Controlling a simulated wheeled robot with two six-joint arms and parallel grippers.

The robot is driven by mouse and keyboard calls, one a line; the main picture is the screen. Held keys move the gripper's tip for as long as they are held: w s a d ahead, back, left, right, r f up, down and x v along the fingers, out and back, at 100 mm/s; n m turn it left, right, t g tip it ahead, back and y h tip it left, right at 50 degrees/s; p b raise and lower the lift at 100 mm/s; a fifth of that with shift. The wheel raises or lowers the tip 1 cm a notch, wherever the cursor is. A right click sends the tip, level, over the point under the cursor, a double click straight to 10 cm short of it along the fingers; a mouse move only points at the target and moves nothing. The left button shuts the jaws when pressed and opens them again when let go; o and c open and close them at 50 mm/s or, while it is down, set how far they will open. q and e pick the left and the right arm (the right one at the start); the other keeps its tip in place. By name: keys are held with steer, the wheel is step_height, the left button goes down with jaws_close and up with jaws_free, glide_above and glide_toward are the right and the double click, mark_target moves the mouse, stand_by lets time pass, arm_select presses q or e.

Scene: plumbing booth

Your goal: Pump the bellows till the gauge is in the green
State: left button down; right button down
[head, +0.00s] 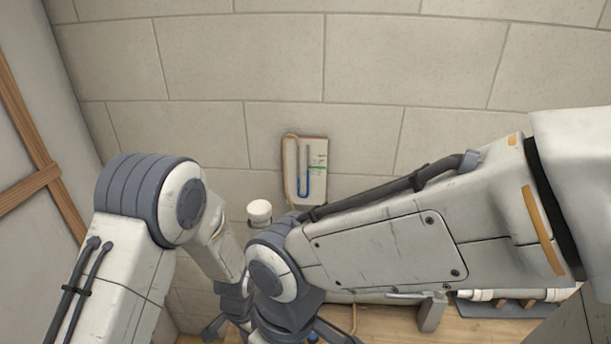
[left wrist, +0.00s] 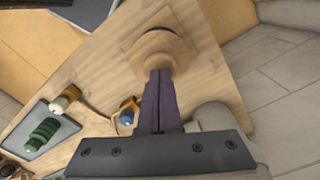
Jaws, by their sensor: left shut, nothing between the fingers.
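The gauge (head: 304,168) is a pale board on the back wall with a U-shaped tube. Blue liquid shows low in the tube, below a green mark at the right. In the left wrist view, a round wooden piece with a knob (left wrist: 158,45), seemingly the bellows top, stands on the wooden bench. My left gripper (left wrist: 159,74) is shut and empty, its dark fingertips overlapping the knob's near edge; I cannot tell whether they touch. In the head view, my arms hide the bellows and most of both grippers. Only dark parts of my right gripper show at the bottom edge.
A grey tray (left wrist: 22,125) with a green ribbed piece (left wrist: 42,132) lies at the left of the wrist view. A yellow and blue fitting (left wrist: 128,113) with a hose sits near my fingers. White pipes (head: 515,294) lie at the right. A white cap (head: 259,210) stands near the wall.

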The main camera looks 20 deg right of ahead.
arm_select(q)
steer(key=shift+f+b, duration=0.95)
steer(key=shift+f, duration=0.5)
steer(key=shift+r+p, duration=1.6)
steer(key=shift+r, duration=0.4)
steer(key=shift+f, duration=0.2)
steer(key=shift+f+b, duration=1.55)
steer(key=shift+f, duration=0.3)
steer(key=shift+r+p, duration=1.65)
steer(key=shift+r, duration=0.4)
steer(key=shift+f, duration=0.2)
